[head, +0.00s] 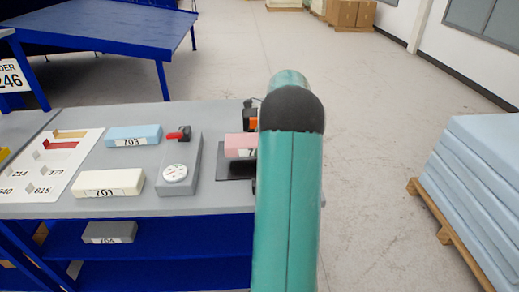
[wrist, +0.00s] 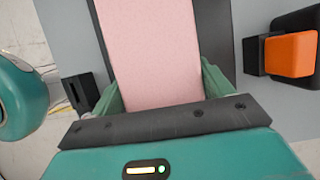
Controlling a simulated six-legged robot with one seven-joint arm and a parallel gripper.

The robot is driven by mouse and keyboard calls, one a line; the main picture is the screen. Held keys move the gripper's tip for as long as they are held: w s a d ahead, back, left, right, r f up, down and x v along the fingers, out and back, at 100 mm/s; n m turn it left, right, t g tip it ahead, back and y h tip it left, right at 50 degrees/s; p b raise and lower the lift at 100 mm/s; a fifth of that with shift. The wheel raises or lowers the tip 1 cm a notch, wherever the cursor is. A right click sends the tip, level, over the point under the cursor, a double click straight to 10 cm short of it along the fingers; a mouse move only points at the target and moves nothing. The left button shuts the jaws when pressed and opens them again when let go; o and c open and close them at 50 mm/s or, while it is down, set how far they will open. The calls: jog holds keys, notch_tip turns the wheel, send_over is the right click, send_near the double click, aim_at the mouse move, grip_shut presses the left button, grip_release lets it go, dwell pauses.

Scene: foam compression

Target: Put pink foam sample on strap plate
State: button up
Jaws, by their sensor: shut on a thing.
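The pink foam sample (head: 238,143) shows in the head view just left of my arm. In the wrist view the pink foam (wrist: 148,50) lies lengthwise between the two green fingers of my gripper (wrist: 160,85), which is shut on it. A dark plate (head: 233,166), which looks like the strap plate, lies under and around the foam on the bench; it also shows in the wrist view (wrist: 215,45) beside the foam. I cannot tell whether the foam touches the plate. My arm hides the gripper in the head view.
A blue foam block (head: 134,136), a cream block (head: 108,183) and a grey device with a red lever (head: 180,165) stand left on the grey bench. A grey block (head: 110,233) lies on the lower shelf. An orange and black part (wrist: 290,55) stands right of my gripper.

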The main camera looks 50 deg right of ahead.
jog(key=shift+w+d+f, duration=0.1)
jog(key=shift+d+f, duration=0.4)
jog(key=shift+f, duration=1.55)
jog(key=o, duration=1)
jog(key=shift+f, duration=0.1)
